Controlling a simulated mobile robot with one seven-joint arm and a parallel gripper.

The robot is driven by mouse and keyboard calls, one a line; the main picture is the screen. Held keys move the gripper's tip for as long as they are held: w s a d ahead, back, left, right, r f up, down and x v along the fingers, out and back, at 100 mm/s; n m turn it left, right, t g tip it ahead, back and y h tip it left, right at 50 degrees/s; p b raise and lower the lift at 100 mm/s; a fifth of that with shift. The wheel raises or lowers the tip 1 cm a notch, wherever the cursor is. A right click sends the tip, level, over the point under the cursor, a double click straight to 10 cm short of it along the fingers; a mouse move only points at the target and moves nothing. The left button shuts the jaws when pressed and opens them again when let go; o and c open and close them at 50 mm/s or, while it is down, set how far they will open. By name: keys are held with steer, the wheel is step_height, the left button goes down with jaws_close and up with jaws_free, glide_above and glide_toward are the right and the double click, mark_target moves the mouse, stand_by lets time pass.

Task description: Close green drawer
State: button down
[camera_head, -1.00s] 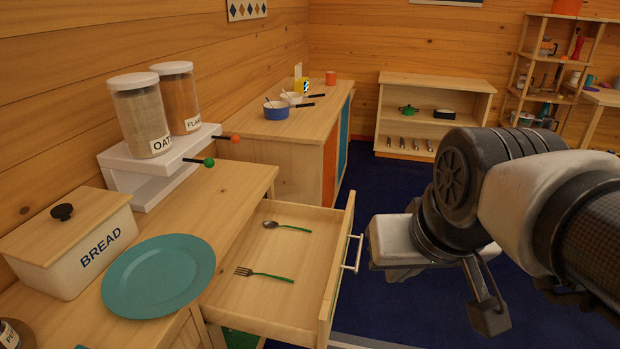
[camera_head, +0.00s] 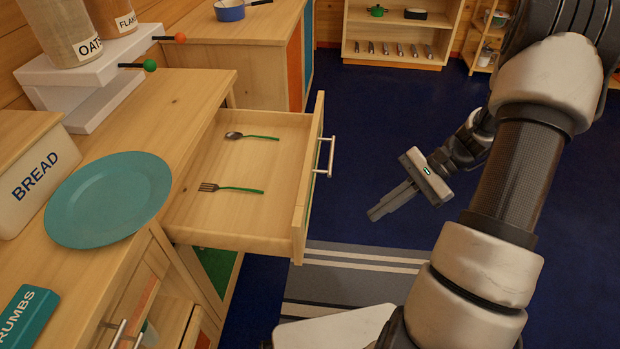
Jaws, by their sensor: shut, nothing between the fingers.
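The drawer (camera_head: 225,213) is pulled out from the wooden counter. Its inside is bare wood, and a spoon (camera_head: 250,136) and a fork (camera_head: 232,188) with green handles lie in it. Its front panel (camera_head: 308,180) faces right, seen nearly edge-on, with a thin green strip showing. A metal bar handle (camera_head: 327,157) is on the front. My gripper (camera_head: 374,214) is shut and empty, to the right of the drawer front and apart from it, its fingers pointing down and left.
A teal plate (camera_head: 108,198), a bread box (camera_head: 35,170) and a white stand (camera_head: 90,80) with jars stand on the counter. Below, another drawer or door stands partly open (camera_head: 140,300). A striped rug (camera_head: 350,275) lies on the blue floor.

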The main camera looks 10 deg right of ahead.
step_height(320, 180, down, 5)
steer(key=m+t+y, duration=0.4)
steer(key=m+y, duration=0.1)
steer(key=y, duration=0.1)
steer(key=m+t+y+b, duration=0.1)
steer(key=m+t+b, duration=0.1)
glide_toward(307, 213)
steer(key=x, duration=0.6)
steer(key=shift+w+f, duration=0.25)
steer(key=shift+f, duration=0.1)
steer(key=shift+a, duration=0.1)
